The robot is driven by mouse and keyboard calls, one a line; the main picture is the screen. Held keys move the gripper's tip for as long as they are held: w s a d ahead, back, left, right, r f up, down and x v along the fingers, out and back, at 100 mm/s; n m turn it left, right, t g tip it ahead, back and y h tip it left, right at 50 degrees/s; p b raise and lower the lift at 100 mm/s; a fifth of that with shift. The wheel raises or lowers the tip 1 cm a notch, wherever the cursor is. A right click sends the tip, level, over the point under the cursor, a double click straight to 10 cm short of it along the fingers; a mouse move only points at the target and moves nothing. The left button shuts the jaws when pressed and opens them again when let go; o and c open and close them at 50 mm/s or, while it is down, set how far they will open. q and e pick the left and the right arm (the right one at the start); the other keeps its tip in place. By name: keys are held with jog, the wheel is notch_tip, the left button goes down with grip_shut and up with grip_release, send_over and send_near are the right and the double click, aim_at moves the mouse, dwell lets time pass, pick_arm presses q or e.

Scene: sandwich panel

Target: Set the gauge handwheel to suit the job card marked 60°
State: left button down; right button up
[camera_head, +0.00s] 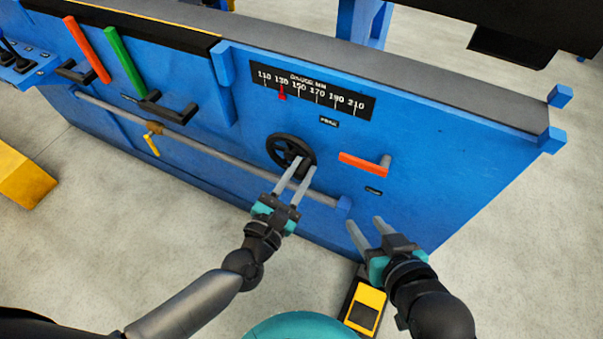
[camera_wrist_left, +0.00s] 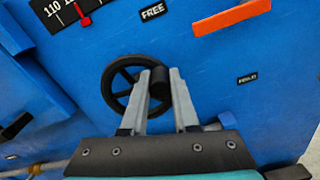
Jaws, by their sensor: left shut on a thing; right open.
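The gauge handwheel (camera_head: 279,148) is a black spoked wheel on the blue panel's front face; it also shows in the left wrist view (camera_wrist_left: 111,84). My left gripper (camera_head: 302,170) is shut on the wheel's black knob (camera_wrist_left: 159,84), at the wheel's right side in the left wrist view. The gauge scale (camera_head: 335,98) above has a red pointer (camera_head: 282,96) near the 130 mark. My right gripper (camera_head: 363,228) is open and empty, in front of the panel to the lower right of the wheel. I cannot see a job card marked 60°.
A red-orange lever (camera_head: 363,164) sticks out right of the wheel, with a small FREE label (camera_head: 329,121) above. A grey rod (camera_head: 200,145) runs along the panel's lower front. A yellow-and-black pedal (camera_head: 365,306) stands on the floor below my right gripper.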

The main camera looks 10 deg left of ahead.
pick_arm(q)
jog(key=shift+r, duration=0.1)
pick_arm(e)
jog(key=shift+a, duration=0.1)
dwell(0.3)
pick_arm(q)
jog(key=c, duration=0.7)
grip_release()
jog(key=shift+a, duration=0.1)
jog(key=shift+p+v, duration=1.25)
jog(key=shift+v, duration=6.35)
pick_arm(e)
jog(key=s+d+g+h, duration=0.2)
jog(key=s+d+g, duration=0.1)
jog(key=d+g, duration=0.1)
jog(key=shift+s+d+h, duration=0.3)
jog(key=shift+s+d, duration=0.1)
jog(key=shift+d, duration=0.35)
jog(key=shift+r, duration=0.1)
